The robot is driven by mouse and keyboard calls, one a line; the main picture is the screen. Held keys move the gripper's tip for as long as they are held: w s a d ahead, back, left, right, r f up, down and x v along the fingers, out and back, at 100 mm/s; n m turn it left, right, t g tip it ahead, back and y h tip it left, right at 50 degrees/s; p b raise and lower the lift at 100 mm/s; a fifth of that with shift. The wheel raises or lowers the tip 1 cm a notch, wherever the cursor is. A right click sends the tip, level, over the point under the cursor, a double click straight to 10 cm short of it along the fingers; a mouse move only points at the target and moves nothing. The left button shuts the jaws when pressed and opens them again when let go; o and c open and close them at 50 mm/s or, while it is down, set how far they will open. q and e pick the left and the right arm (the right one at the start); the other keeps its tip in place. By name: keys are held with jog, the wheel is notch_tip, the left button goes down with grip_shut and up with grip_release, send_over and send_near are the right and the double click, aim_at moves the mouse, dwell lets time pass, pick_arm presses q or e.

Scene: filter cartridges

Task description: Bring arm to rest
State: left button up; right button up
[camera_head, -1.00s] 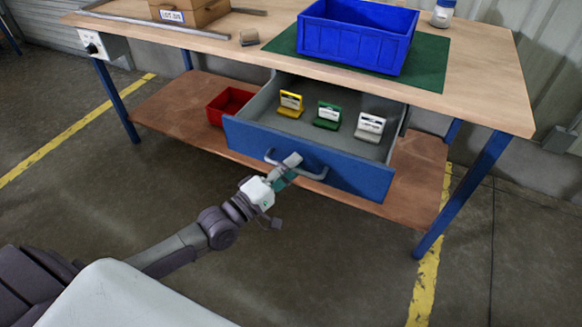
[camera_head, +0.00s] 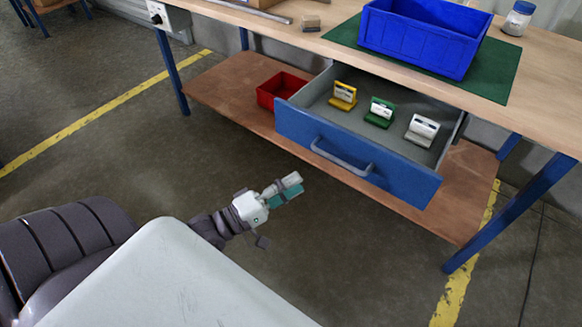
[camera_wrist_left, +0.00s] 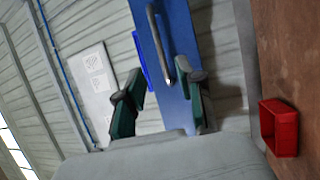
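My left gripper (camera_head: 290,187) is clear of the blue drawer's handle (camera_head: 342,161), in front of and below it. In the left wrist view its two dark green fingers (camera_wrist_left: 162,98) stand apart with nothing between them, and the drawer front (camera_wrist_left: 172,60) with its handle shows beyond them. The drawer (camera_head: 312,128) is pulled open. Inside it stand a yellow cartridge (camera_head: 343,96), a green cartridge (camera_head: 380,112) and a white cartridge (camera_head: 422,130). My right gripper is not seen.
A blue crate (camera_head: 420,38) stands on a green mat (camera_head: 500,78) on the workbench, with a jar (camera_head: 518,18) to its right. A red bin (camera_head: 280,88) sits on the lower shelf (camera_head: 222,92). The floor around my left gripper is clear.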

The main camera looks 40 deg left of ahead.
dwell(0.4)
